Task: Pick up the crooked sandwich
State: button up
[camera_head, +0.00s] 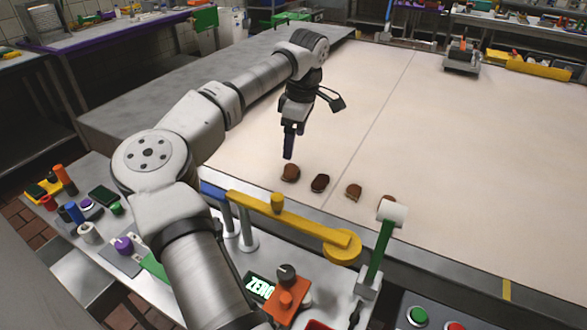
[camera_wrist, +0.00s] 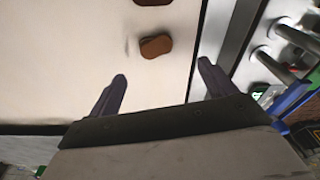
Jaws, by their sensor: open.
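A brown cream sandwich (camera_head: 290,172) lies at the left end of a row on the pale belt. In the wrist view the sandwich (camera_wrist: 156,46) shows its two halves out of line, so it looks crooked. My gripper (camera_head: 288,155) points down just above and behind this sandwich. In the wrist view my gripper (camera_wrist: 162,71) is open and empty, with the sandwich ahead of the gap between its fingers and apart from them.
Other sandwiches lie to the right: a dark one (camera_head: 320,183), a brown one (camera_head: 354,192), and one (camera_head: 386,199) partly hidden by a white roller (camera_head: 393,212). A yellow arm (camera_head: 300,228) runs along the belt's near edge. The belt behind is clear.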

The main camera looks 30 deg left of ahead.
send_over(291, 171)
jog(key=f, duration=0.2)
jog(key=d+f, duration=0.1)
jog(key=f, duration=0.1)
jog(key=shift+s+f+p, duration=0.1)
jog(key=shift+f+p, duration=0.05)
jog(key=shift+p, duration=0.2)
jog(key=shift+w+a+f+p, duration=0.15)
jog(key=shift+f+p, duration=0.45)
jog(key=shift+f, duration=0.75)
jog(key=shift+w+a+f+p, duration=0.1)
jog(key=shift+a+f+p, duration=0.3)
jog(key=shift+f, duration=0.9)
jog(key=shift+d, duration=0.1)
jog(key=c, duration=1)
